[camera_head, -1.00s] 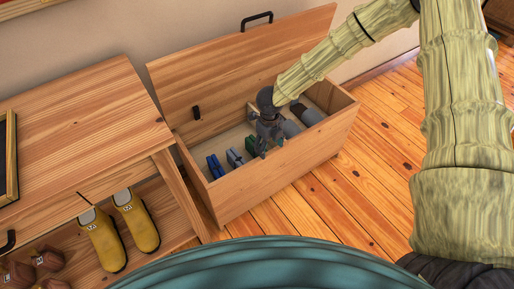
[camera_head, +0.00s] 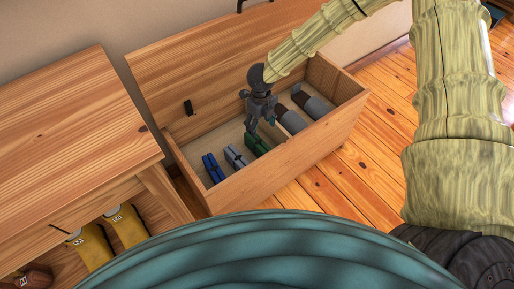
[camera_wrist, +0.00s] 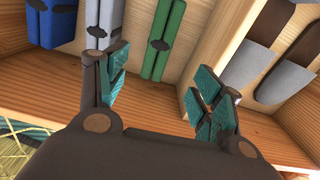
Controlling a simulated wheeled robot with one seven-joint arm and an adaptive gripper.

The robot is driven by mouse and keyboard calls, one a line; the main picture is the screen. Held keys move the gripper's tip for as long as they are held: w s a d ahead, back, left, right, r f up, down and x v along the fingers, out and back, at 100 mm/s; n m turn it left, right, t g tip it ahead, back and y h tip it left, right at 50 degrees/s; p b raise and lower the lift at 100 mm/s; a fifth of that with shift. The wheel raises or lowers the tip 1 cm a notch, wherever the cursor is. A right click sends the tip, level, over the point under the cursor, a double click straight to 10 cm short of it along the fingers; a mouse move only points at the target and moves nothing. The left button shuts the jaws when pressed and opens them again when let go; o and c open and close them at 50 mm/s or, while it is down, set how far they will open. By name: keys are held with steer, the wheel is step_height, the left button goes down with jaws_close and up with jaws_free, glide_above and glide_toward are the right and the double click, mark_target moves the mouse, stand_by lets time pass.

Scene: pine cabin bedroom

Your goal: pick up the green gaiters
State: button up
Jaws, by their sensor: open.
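The green gaiters (camera_head: 256,144) lie in the open wooden chest, between a grey-blue pair and some grey slippers. In the wrist view the green gaiters (camera_wrist: 163,38) show as two long strips side by side with a dark piece across them. My gripper (camera_head: 262,126) is inside the chest opening, above and close to the gaiters, partly covering their far end in the head view. In the wrist view my gripper (camera_wrist: 160,88) is open and empty, its teal-padded fingers spread on either side below the gaiters in the picture. I see no contact with them.
The chest (camera_head: 290,157) has its lid raised at the back. Blue gaiters (camera_head: 212,168) and grey-blue gaiters (camera_head: 235,157) lie to the left, grey slippers (camera_head: 310,101) to the right. A wooden cabinet (camera_head: 75,125) with yellow boots (camera_head: 125,226) stands at left.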

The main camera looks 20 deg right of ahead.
steer(key=b, duration=0.4)
glide_above(260, 142)
step_height(260, 142, down, 5)
steer(key=shift+r, duration=0.1)
step_height(260, 142, down, 6)
steer(key=shift+r+b, duration=0.15)
steer(key=shift+b, duration=0.8)
steer(key=shift+w+a+f+b, duration=0.15)
steer(key=shift+f+b, duration=0.55)
steer(key=shift+f, duration=0.6)
steer(key=shift+w+a+f+b, duration=0.1)
steer(key=shift+f+b, duration=0.55)
steer(key=shift+f, duration=0.6)
steer(key=c, duration=1.2)
